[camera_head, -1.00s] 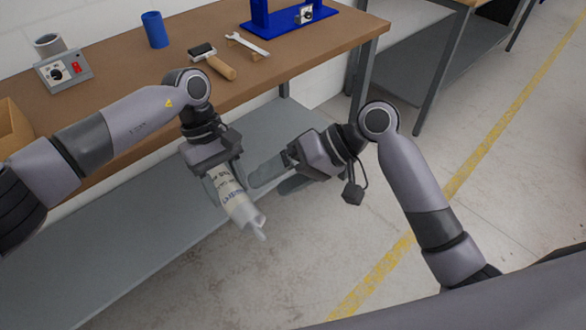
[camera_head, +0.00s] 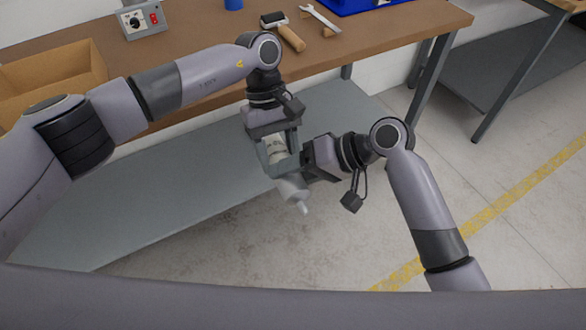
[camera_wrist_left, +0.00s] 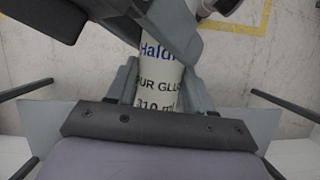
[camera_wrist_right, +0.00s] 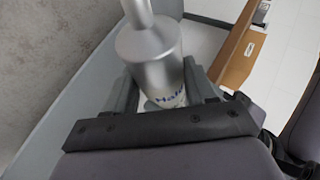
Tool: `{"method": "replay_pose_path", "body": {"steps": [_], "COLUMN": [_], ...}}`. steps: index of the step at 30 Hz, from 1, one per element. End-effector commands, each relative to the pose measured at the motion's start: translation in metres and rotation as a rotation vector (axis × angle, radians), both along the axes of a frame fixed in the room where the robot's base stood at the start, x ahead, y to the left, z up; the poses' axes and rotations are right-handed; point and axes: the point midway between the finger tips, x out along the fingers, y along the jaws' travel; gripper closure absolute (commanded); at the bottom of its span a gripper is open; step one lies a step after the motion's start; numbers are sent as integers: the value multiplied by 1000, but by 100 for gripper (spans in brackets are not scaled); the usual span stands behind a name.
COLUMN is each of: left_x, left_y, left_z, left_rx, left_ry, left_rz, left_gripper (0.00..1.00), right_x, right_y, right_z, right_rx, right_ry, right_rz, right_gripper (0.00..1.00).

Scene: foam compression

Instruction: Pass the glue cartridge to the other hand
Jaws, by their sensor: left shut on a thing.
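The glue cartridge (camera_head: 292,189) is a pale tube with a label and a grey nozzle end, which points down and to the right in the head view. My left gripper (camera_head: 279,158) is shut on its body; the label shows between the fingers in the left wrist view (camera_wrist_left: 160,84). My right gripper (camera_head: 292,167) is at the cartridge from the right, nearer the nozzle. In the right wrist view the cartridge (camera_wrist_right: 150,55) stands between the right fingers, nozzle toward the top. Whether those fingers press on it cannot be told.
The brown workbench (camera_head: 190,45) is behind the arms, with a cardboard box (camera_head: 50,78), a control box (camera_head: 140,20), a roller (camera_head: 285,30) and a wrench (camera_head: 321,18) on it. A grey lower shelf (camera_head: 170,205) lies beneath. Open floor is in front.

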Motion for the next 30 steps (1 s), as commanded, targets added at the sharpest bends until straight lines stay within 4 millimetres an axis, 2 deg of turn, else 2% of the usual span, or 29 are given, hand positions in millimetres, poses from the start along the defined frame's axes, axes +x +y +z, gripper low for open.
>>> {"method": "replay_pose_path", "body": {"steps": [1, 3, 4, 6, 7, 15, 19, 23, 30], "left_x": [1, 1, 1, 1, 1, 1, 4, 12, 30], "left_y": [-1, -1, -1, -1, -1, 0, 1, 5, 13], "left_z": [0, 0, 0, 0, -1, 0, 8, 28, 76], "left_rx": [-2, -2, -2, -2, -2, -1, -1, 0, -1], "left_ry": [-4, -5, -5, -5, -5, -4, -5, -8, -7], "left_rz": [2, 4, 4, 4, 4, 3, 3, 5, 5], "left_gripper": [94, 94, 45, 23, 19, 19, 19, 19, 19], "right_x": [-1, -1, -1, -1, -1, 0, 0, 0, 0], "right_y": [2, 3, 3, 4, 4, 3, 3, 2, 2], "right_z": [3, 4, 5, 6, 6, 5, 5, 4, 4], "right_rx": [10, 10, 14, 15, 15, 12, 12, 11, 11], "right_ry": [-1, -2, -4, -5, -5, -4, -4, -4, -4], "right_rz": [4, 5, 5, 6, 6, 4, 4, 4, 4], "right_gripper": [70, 90, 90, 91, 91, 91, 91, 91, 91]}}
